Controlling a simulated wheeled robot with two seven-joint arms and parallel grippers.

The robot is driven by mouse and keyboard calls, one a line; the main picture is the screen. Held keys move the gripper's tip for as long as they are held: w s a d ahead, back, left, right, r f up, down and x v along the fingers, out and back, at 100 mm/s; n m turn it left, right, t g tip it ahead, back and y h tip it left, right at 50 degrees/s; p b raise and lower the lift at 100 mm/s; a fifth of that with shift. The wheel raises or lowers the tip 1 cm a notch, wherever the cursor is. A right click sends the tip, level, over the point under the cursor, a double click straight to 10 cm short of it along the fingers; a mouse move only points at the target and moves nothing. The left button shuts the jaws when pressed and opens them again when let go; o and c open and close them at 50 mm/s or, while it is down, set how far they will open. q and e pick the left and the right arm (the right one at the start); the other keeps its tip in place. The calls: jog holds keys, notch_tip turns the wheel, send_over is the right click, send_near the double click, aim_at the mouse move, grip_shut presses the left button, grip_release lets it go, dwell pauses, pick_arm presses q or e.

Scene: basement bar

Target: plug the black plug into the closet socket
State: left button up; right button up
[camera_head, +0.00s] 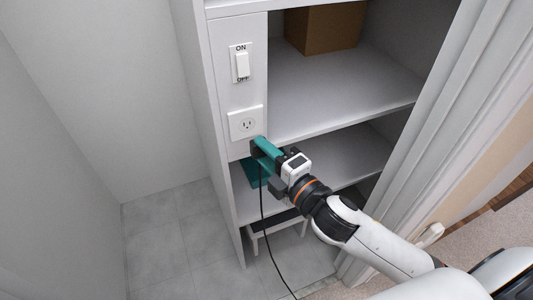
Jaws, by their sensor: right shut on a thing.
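The closet socket (246,124) is a white plate with one outlet on the narrow white panel at the closet's left side. My right gripper (261,150), with teal fingers, is just below and to the right of the socket, apart from its outlet holes. It is shut on the black plug, which is mostly hidden by the fingers. A thin black cord (262,215) hangs down from the fingers to the floor. My left gripper is not in view.
A white ON/OFF switch (242,65) is above the socket. White shelves (325,90) lie to the right, with a brown box (325,27) on the upper one. Grey tiled floor (170,240) is clear at left.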

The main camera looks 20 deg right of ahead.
jog(key=shift+w+a, duration=0.1)
jog(key=shift+w, duration=2.6)
jog(key=shift+p, duration=0.65)
jog(key=shift+w, duration=0.55)
dwell(0.3)
jog(key=o, duration=1)
jog(key=b, duration=0.2)
send_near(245, 125)
jog(key=shift+v, duration=2.9)
jog(key=shift+f+p, duration=0.1)
jog(key=shift+p, duration=0.2)
